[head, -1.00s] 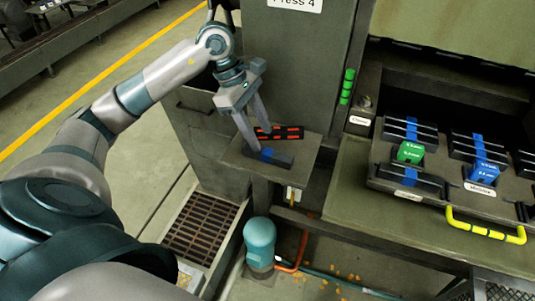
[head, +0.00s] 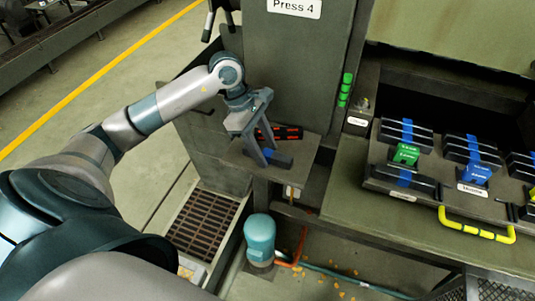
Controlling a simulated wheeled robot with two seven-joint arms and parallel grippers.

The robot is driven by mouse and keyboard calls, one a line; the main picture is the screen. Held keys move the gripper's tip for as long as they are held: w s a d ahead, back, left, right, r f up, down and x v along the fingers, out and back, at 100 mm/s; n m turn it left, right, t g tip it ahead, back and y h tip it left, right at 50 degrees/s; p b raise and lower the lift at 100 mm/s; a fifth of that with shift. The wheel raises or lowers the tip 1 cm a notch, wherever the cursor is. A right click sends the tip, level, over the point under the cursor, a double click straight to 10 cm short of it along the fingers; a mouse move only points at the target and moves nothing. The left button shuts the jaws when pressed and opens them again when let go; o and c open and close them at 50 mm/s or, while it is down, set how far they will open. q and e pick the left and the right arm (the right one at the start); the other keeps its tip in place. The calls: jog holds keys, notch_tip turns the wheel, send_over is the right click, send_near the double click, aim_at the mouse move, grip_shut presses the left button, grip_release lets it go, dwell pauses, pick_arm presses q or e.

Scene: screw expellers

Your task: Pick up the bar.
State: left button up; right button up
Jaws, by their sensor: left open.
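A dark bar with a blue band (head: 284,162) lies on the small shelf (head: 306,152) below the Press 4 panel. My left gripper (head: 267,156) is open above this bar, pointing down. Its fingertips are at the bar's blue middle and hide part of it; I cannot tell whether they touch it. A second dark bar with red-orange marks (head: 290,132) lies just behind on the same shelf, partly hidden by the fingers. My right gripper is not in view.
A tray (head: 377,172) at the right holds several dark bars with blue bands, plus green and blue blocks. A yellow handle (head: 478,229) sticks out at its front. Green lights (head: 345,90) stand right of the panel.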

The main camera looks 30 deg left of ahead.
aim_at(272, 153)
pick_arm(q)
jog(key=shift+c, duration=0.4)
grip_shut()
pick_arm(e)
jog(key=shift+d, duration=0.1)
pick_arm(q)
jog(key=shift+r, duration=0.15)
